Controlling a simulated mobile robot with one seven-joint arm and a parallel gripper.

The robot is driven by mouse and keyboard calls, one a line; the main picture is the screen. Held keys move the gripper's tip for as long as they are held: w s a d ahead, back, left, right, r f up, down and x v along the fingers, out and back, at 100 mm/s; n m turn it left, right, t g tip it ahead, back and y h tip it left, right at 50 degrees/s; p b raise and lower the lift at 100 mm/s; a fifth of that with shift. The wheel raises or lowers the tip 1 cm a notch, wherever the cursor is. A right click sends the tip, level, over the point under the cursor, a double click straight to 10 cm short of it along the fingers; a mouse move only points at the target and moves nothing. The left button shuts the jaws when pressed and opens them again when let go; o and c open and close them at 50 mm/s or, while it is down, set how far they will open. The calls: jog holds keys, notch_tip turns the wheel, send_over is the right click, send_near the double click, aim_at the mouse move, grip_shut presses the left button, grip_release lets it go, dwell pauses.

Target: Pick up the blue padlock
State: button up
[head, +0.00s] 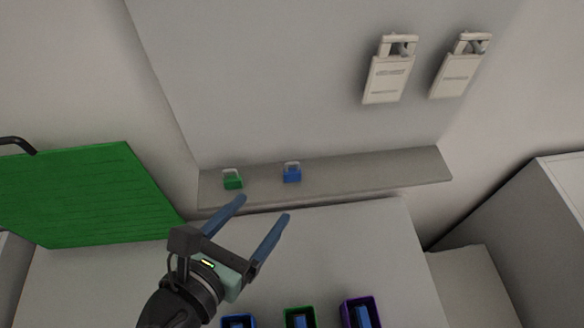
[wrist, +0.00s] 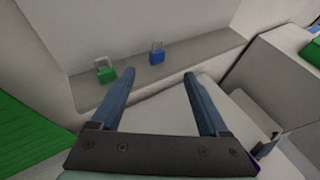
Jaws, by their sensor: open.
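The blue padlock (head: 292,175) stands upright with its shackle up on a narrow grey shelf (head: 380,176). In the wrist view the blue padlock (wrist: 156,56) lies beyond my fingers, between their lines. A green padlock (head: 233,182) stands on the same shelf to its left; in the wrist view the green padlock (wrist: 105,71) is just past my left finger. My gripper (head: 264,208) is open and empty, in front of the shelf and apart from both padlocks. Its two blue fingers also show in the wrist view (wrist: 158,76).
Two white switch boxes (head: 390,78) (head: 457,72) are on the wall above the shelf. A green panel (head: 85,195) is at left. Blue (head: 238,321), green (head: 300,316) and purple-rimmed (head: 360,312) bins stand at the bottom. A grey cabinet (head: 545,215) is at right.

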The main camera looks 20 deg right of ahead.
send_near(292, 171)
jog(key=d, duration=0.2)
jog(key=shift+w+a+f+p+x, duration=0.15)
jog(key=shift+p+x, duration=0.25)
jog(key=shift+x, duration=0.7)
jog(key=shift+w+a+f+p+x, duration=0.15)
jog(key=shift+p+x, duration=0.3)
jog(key=shift+x, duration=0.6)
jog(key=shift+w+a+p+x, duration=0.15)
jog(key=shift+p+x, duration=0.25)
jog(key=shift+x, duration=0.7)
jog(key=shift+s, duration=0.1)
grip_shut()
